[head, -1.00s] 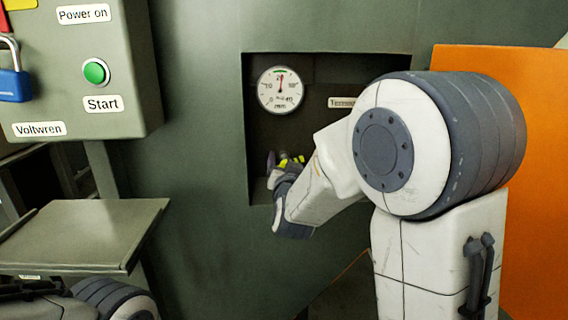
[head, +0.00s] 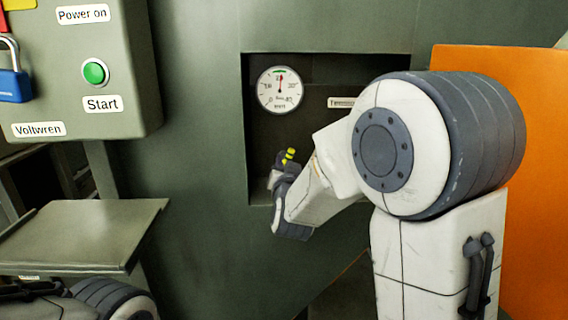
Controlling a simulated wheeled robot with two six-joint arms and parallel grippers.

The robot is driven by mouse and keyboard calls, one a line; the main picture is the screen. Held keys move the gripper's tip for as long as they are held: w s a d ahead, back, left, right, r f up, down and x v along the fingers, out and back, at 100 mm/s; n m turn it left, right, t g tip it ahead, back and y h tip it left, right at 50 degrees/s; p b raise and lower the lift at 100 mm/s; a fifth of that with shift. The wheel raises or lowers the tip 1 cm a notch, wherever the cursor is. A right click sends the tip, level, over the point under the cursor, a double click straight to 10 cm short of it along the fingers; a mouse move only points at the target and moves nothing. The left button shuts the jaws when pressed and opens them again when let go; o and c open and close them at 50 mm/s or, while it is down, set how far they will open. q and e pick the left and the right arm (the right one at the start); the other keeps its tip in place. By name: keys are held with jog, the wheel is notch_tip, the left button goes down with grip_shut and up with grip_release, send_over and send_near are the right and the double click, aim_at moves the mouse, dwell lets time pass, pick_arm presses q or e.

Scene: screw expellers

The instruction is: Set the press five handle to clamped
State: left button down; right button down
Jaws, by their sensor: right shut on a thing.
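A yellow handle (head: 289,156) shows in the recess below the round gauge, in the head view. My right gripper (head: 281,168) reaches into the recess and is shut on the handle. Only the handle's yellow end sticks out above the gripper, tilted up and to the right. Its lower part and pivot are hidden by my gripper and wrist. My left gripper is not in view; only part of my left arm shows at the bottom left.
The gauge (head: 280,91) sits in the recess, with a partly covered label (head: 341,103) to its right. A grey control box (head: 75,75) with a green button (head: 95,72) and blue padlock (head: 14,84) is at upper left. A grey shelf (head: 85,235) stands below it. An orange panel (head: 535,150) is at right.

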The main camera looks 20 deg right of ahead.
dwell(0.8)
jog(key=shift+c, duration=2.2)
grip_release()
jog(key=v, duration=0.7)
jog(key=shift+s+a+r+p, duration=0.1)
jog(key=shift+s+r+p, duration=0.05)
jog(key=shift+p, duration=0.15)
jog(key=b+v, duration=0.3)
jog(key=b, duration=0.1)
